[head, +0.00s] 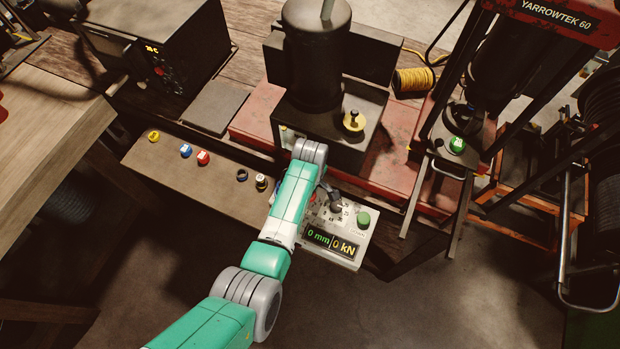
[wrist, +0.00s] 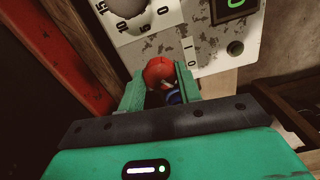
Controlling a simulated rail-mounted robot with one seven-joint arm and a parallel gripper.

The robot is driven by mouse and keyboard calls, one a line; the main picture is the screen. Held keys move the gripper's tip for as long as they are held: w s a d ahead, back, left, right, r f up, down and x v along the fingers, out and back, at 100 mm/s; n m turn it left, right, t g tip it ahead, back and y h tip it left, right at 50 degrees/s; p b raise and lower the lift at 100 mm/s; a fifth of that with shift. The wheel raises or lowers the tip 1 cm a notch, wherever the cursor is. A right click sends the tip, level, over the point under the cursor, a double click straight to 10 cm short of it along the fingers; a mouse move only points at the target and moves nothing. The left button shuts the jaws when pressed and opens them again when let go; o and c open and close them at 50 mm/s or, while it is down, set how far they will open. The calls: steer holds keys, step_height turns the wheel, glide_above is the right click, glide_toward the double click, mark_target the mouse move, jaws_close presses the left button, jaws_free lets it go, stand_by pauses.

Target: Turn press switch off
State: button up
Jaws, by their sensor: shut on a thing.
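The press control panel (head: 345,245) stands in the middle of the head view, its display lit with 0 mm and 0 kN. In the wrist view the red switch knob (wrist: 158,68) sits low on the worn white panel face (wrist: 215,50), beside the marks I and 0. My gripper (wrist: 160,88) is shut on this knob, one green finger on each side. Which mark the knob points to cannot be told, since the fingers and their shadow cover part of it.
A green button (head: 363,219) is on the panel's right side. A bench ledge (head: 215,185) to the left carries a yellow, a blue and a red cap (head: 203,157). The black press body (head: 317,60) stands behind the panel. Clear floor lies in front.

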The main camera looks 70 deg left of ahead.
steer(key=shift+n, duration=0.7)
steer(key=o, duration=1)
steer(key=shift+r, duration=0.15)
step_height(320, 180, up, 8)
steer(key=shift+f+p, duration=0.2)
steer(key=shift+p, duration=0.1)
